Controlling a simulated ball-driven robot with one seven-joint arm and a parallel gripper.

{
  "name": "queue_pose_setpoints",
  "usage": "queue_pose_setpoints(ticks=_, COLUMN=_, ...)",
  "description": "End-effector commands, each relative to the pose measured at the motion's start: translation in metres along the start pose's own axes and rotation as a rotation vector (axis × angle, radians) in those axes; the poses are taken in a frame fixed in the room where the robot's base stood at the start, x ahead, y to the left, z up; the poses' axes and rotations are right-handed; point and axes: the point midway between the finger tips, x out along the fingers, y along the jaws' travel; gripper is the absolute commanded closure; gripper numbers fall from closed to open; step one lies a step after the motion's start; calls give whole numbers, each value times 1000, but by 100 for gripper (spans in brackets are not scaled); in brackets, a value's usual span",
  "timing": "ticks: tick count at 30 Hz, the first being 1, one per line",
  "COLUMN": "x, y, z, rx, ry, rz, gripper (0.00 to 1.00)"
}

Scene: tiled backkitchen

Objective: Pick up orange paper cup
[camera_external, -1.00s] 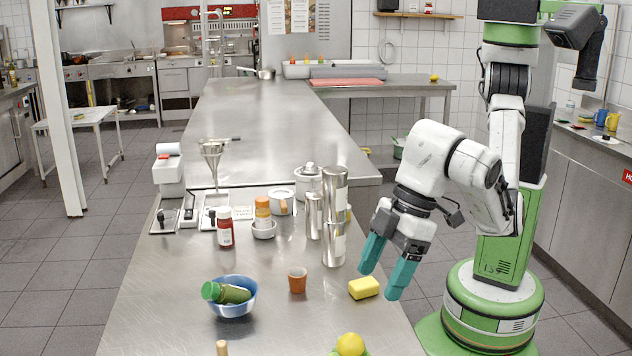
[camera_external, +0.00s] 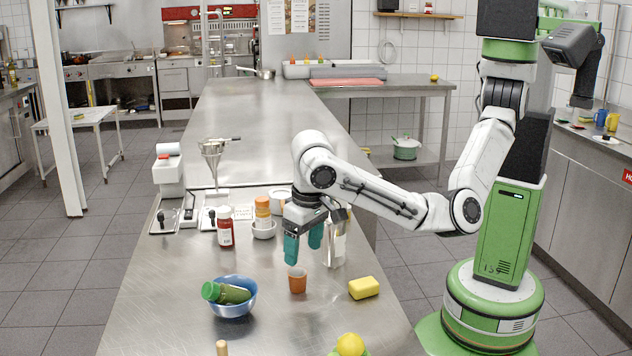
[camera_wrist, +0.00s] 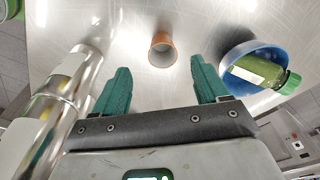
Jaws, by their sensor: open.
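The orange-brown paper cup (camera_external: 297,281) stands upright on the steel counter (camera_external: 170,310). In the wrist view the cup (camera_wrist: 162,50) lies ahead of and between the two teal fingers, apart from both. My gripper (camera_external: 303,247) points down just above and behind the cup in the external view; it also shows in the wrist view (camera_wrist: 158,85). It is open with nothing between its fingers.
A blue bowl (camera_external: 234,309) with a green bottle (camera_external: 228,293) is left of the cup, and a yellow sponge (camera_external: 363,288) is right.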

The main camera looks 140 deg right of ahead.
Motion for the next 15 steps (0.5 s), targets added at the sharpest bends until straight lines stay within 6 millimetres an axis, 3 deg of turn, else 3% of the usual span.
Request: queue_pose_setpoints(ticks=15, x=54, y=-2, z=-7, rx=-3, ry=-1, rz=1, gripper=26)
